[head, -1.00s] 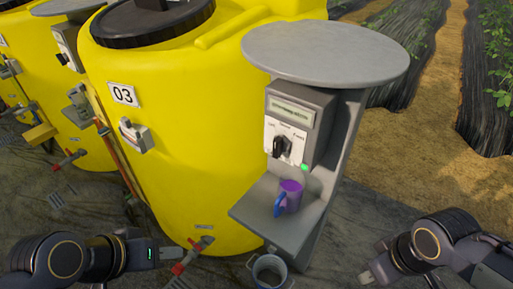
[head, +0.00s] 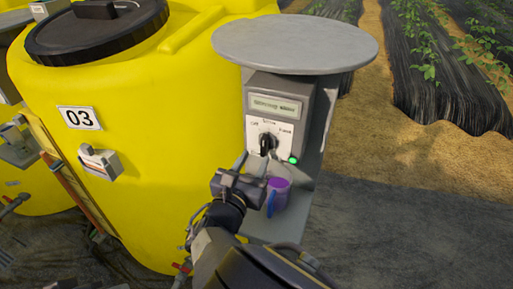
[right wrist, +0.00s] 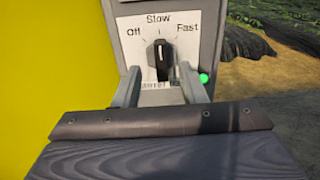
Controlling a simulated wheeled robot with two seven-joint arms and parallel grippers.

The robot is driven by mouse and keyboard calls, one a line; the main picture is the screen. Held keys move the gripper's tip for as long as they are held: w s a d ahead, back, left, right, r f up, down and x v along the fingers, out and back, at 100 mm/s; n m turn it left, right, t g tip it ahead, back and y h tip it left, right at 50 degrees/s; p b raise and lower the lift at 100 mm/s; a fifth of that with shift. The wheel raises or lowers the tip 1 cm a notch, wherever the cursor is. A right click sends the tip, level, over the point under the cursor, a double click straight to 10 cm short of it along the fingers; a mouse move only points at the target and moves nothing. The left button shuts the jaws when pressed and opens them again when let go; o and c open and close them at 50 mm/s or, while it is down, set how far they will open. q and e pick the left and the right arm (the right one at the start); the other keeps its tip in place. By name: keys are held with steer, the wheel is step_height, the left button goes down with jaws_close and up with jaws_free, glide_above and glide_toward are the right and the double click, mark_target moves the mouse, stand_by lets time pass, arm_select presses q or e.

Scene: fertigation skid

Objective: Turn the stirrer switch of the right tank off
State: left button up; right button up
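The stirrer switch is a black rotary knob (head: 267,143) on a white plate marked Off, Slow and Fast, on a grey control box (head: 277,90) beside the yellow tank 03 (head: 150,120). In the right wrist view the knob (right wrist: 161,55) points up at Slow. A green lamp (head: 293,160) is lit at the plate's lower right. My right gripper (head: 255,160) is open just in front of and below the knob. In the right wrist view its fingers (right wrist: 160,88) stand left and right of the knob's lower part, with gaps. My left gripper is out of view.
A round grey top (head: 295,42) overhangs the box. Another valve box (head: 99,162) is on the tank. Open ground lies at right.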

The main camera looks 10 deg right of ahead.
mark_target(263, 144)
steer(key=x, duration=0.6)
jaws_close()
